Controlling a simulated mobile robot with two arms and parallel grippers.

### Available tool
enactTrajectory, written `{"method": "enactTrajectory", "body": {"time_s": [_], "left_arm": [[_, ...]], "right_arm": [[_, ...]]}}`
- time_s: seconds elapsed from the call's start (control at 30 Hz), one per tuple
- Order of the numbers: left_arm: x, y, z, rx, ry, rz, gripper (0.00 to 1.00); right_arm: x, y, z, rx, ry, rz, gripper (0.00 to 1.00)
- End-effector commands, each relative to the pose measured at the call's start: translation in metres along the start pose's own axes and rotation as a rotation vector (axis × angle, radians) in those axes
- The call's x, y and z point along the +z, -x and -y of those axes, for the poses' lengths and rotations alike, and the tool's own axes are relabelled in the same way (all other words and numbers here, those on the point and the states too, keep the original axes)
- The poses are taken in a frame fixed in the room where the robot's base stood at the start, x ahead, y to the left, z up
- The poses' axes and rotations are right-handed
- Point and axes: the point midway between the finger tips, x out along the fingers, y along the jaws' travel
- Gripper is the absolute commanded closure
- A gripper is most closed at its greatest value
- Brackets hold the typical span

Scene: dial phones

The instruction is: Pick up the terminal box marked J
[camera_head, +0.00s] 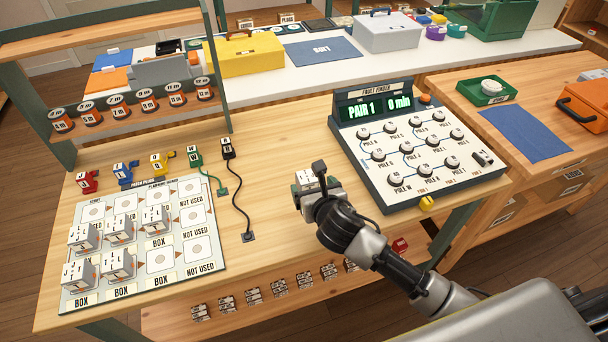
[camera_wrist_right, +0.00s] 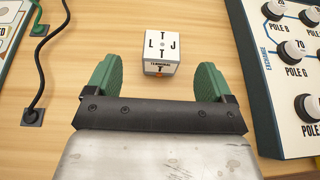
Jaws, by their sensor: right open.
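A small white terminal box (camera_wrist_right: 161,50) sits on the wooden bench. In the head view the box (camera_head: 305,176) is partly hidden by my right gripper (camera_head: 318,190). Nothing is held. My left gripper is not in view.
A patch planning board (camera_head: 208,232) with several white boxes lies at the left. A fault finder panel (camera_head: 410,140) reading "PAIR 1" stands at the right. A black cord (camera_head: 238,205) runs left of the box. Small boxes (camera_head: 253,294) line a lower shelf.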

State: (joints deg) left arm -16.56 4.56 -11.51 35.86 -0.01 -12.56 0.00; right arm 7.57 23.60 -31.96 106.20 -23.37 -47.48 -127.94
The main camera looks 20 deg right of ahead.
Motion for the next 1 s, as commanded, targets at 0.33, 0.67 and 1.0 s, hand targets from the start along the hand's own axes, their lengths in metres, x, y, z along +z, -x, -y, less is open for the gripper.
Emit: {"method": "enactTrajectory", "body": {"time_s": [0.33,0.67,1.0], "left_arm": [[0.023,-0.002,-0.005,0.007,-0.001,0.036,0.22],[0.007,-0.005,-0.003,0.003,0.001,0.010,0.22],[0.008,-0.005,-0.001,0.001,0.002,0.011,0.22]], "right_arm": [[-0.001,-0.039,0.001,-0.001,-0.003,-0.001,0.17],[-0.008,-0.081,0.003,-0.001,-0.004,0.000,0.17],[-0.008,-0.088,0.003,0.000,-0.002,0.000,0.17]]}}
